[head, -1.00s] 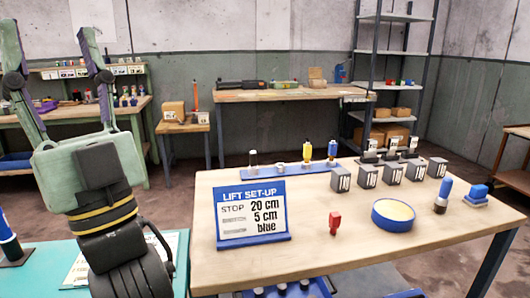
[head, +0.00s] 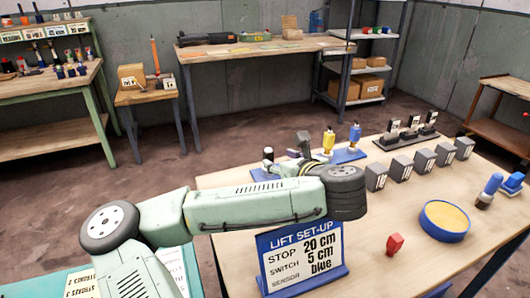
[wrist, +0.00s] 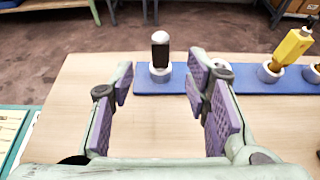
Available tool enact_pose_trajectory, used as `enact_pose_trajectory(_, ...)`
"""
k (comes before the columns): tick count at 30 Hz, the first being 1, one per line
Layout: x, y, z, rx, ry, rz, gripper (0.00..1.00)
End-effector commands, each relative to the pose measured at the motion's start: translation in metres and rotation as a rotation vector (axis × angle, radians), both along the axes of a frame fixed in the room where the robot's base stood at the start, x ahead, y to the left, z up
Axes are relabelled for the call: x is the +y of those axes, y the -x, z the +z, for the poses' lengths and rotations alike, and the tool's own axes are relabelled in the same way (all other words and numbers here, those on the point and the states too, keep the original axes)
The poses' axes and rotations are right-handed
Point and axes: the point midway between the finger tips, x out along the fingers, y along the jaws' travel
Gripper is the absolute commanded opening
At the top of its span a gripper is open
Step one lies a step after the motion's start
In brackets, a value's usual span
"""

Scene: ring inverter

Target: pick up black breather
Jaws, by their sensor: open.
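The black breather (wrist: 160,50), a small black cylinder with a white cap, stands upright in a grey-white ring at the left end of a blue rack (wrist: 148,86). It also shows in the head view (head: 268,156), just beyond my arm. My gripper (wrist: 160,84) is open and empty, its purple-padded fingers spread wide. In the wrist view the breather appears between the fingers but farther ahead, and nothing touches it. In the head view my arm hides part of the rack, and the fingers are mostly hidden.
A yellow bottle-like part (wrist: 291,46) stands tilted in the same rack, right of the breather. The lift set-up sign (head: 303,252) stands near the table's front. Several grey blocks (head: 400,170) and a round blue dish (head: 445,221) are to the right.

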Motion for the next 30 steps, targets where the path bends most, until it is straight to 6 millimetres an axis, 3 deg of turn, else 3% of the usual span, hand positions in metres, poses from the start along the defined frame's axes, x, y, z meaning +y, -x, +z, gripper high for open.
enact_pose_trajectory(6, 0.013, -0.029, -0.012, 0.000, 0.003, 0.002, 0.43)
enact_pose_trajectory(13, 0.019, -0.045, -0.018, -0.001, 0.005, 0.002, 0.43)
enact_pose_trajectory(21, 0.031, -0.077, -0.035, -0.001, 0.005, 0.000, 0.43)
enact_pose_trajectory(30, 0.033, -0.082, -0.039, -0.003, 0.005, -0.002, 0.43)
